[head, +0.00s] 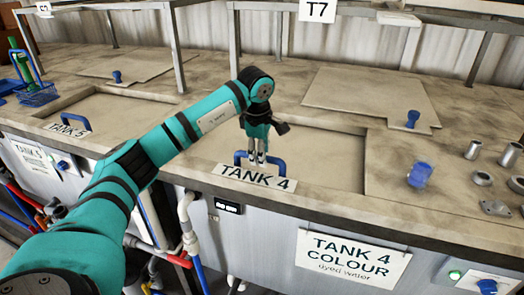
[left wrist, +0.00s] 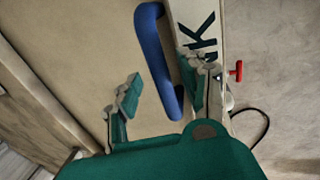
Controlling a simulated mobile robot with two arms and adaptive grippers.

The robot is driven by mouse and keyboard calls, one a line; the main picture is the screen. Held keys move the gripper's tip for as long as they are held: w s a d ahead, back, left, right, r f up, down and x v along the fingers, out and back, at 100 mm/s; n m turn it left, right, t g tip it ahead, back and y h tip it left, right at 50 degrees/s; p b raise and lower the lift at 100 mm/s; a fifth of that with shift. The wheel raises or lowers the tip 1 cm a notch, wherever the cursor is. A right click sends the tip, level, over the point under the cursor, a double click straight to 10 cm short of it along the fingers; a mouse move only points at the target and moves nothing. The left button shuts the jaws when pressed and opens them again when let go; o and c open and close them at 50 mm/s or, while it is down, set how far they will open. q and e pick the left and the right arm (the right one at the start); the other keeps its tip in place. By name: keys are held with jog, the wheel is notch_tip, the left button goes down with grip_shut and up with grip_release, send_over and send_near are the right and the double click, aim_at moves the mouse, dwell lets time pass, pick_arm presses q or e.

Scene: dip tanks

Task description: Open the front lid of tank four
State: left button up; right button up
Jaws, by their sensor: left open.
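The front lid of tank four (head: 322,150) is a flat, worn beige panel lying level in the bench top, apparently closed. Its blue bar handle (head: 278,170) stands at the front edge, behind the white TANK 4 sign (head: 254,177). My left gripper (head: 257,158) points down at the handle, with its fingers in front of part of it. In the left wrist view the blue handle (left wrist: 158,62) shows between the two spread fingers. The gripper is open; whether a finger touches the handle I cannot tell. My right gripper is not in view.
A rear panel (head: 362,92) with a blue knob (head: 412,118) lies behind. A blue cup-like object (head: 419,175) and several metal parts (head: 483,178) sit at the right. Tank 5's sign (head: 69,129) and a blue basket (head: 38,95) are at left. Uprights stand along the back.

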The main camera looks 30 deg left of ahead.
pick_arm(q)
jog(key=shift+f, duration=0.4)
jog(key=shift+c, duration=0.3)
grip_shut()
jog(key=shift+w, duration=0.1)
